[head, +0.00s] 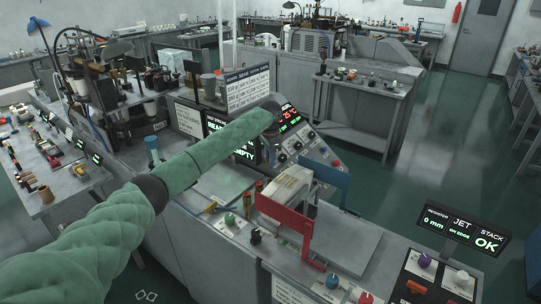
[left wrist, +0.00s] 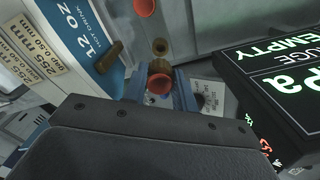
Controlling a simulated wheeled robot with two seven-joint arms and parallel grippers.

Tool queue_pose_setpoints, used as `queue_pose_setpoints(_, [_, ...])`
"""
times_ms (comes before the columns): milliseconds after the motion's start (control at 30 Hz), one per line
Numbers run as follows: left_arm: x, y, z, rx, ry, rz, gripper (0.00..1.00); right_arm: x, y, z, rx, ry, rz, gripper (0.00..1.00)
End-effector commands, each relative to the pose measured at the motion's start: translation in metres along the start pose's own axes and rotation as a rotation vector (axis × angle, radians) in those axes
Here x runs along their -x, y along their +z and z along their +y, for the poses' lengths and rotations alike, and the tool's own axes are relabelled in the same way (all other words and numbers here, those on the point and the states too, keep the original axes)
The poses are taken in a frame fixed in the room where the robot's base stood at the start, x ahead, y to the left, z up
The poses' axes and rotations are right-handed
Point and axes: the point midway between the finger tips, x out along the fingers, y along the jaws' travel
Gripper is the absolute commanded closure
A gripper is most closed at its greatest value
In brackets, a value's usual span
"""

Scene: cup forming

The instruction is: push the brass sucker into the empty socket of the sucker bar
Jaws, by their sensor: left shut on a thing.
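In the left wrist view, my left gripper (left wrist: 161,94) has blue fingers shut on the brass sucker (left wrist: 159,83), a small piece with a brown-brass body and a red lip. A brown round fitting (left wrist: 160,47) lies just beyond the held sucker, apparently the socket on the sucker bar; I see a gap between them, but cannot judge the depth. Another red sucker (left wrist: 144,8) shows at the top edge. In the head view, my left arm reaches across to the machine and its fingers are hidden. My right gripper is in neither view.
A dark gauge display (left wrist: 275,75) stands close on the right. In the head view, red (head: 285,214) and blue (head: 329,174) plates stand on the bench.

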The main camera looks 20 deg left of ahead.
Motion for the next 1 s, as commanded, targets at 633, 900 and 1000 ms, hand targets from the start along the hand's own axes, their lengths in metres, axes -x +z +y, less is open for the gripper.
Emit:
queue_pose_setpoints(633, [-0.045,0.000,0.000,0.001,-0.001,0.001,0.95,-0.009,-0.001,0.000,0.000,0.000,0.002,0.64])
queue_pose_setpoints(900, [-0.046,0.000,-0.001,0.001,-0.001,0.001,0.95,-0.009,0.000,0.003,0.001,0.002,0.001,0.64])
queue_pose_setpoints(1000, [-0.046,0.000,-0.001,0.001,-0.001,0.001,0.95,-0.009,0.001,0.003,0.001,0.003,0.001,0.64])
